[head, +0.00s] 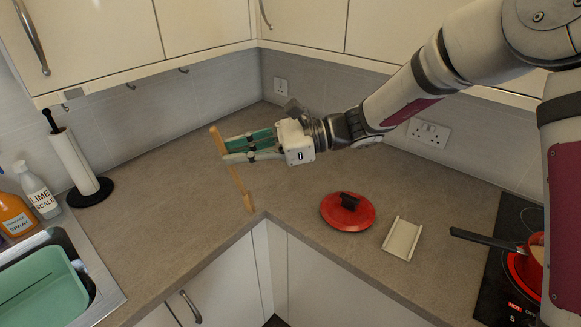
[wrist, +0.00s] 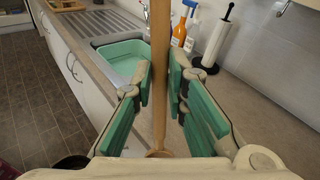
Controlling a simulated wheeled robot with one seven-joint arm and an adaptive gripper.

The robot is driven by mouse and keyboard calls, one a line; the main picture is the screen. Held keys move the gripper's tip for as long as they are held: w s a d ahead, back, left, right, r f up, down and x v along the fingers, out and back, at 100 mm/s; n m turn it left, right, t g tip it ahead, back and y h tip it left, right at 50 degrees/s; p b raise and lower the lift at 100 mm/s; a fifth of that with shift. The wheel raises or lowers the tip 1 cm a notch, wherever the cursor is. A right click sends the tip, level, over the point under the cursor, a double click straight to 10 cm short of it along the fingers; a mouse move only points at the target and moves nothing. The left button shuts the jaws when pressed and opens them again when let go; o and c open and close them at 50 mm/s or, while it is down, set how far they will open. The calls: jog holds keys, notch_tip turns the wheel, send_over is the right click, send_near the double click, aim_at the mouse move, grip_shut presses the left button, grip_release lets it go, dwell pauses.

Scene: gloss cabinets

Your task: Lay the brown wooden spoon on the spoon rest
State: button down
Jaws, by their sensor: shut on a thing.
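The brown wooden spoon (head: 236,178) is held by my gripper (head: 228,149) above the counter near its inner corner. It is close to upright, tilted, with one end up at the fingers and the other lower, near the counter edge. I cannot tell whether its low end touches the counter. In the wrist view the spoon (wrist: 160,50) runs up between the green finger pads of my gripper (wrist: 162,75), which is shut on it. The spoon rest (head: 403,238), a pale shallow tray, lies empty on the counter to the right, well apart from the spoon.
A red lid (head: 348,212) with a black knob lies between my gripper and the spoon rest. A red pan (head: 533,262) stands on the black hob (head: 507,265) at right. A paper towel holder (head: 75,163), bottles (head: 38,190) and a sink with a green basin (head: 40,290) are left.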

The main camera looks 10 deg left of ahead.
jog(key=d+f+n+h+p, duration=0.3)
jog(key=d+f+h, duration=0.5)
jog(key=d+f, duration=0.65)
jog(key=w+d+f+n+t+h+p, duration=0.15)
jog(key=d+h, duration=0.25)
jog(key=d, duration=0.6)
jog(key=w+d+f+n+t+h+p, duration=0.1)
jog(key=d+f+n+t+h, duration=0.2)
jog(key=d, duration=0.7)
jog(key=shift+s+f+b, duration=0.15)
jog(key=shift+f+b, duration=0.3)
jog(key=shift+f, duration=1)
jog(key=shift+s+f+b, duration=0.1)
jog(key=shift+f+b, duration=0.35)
jog(key=shift+f, duration=0.95)
jog(key=shift+f, duration=0.75)
jog(key=c, duration=1.5)
grip_release()
jog(key=shift+r, duration=0.1)
notch_tip(320, 180, up, 12)
jog(key=shift+f, duration=0.1)
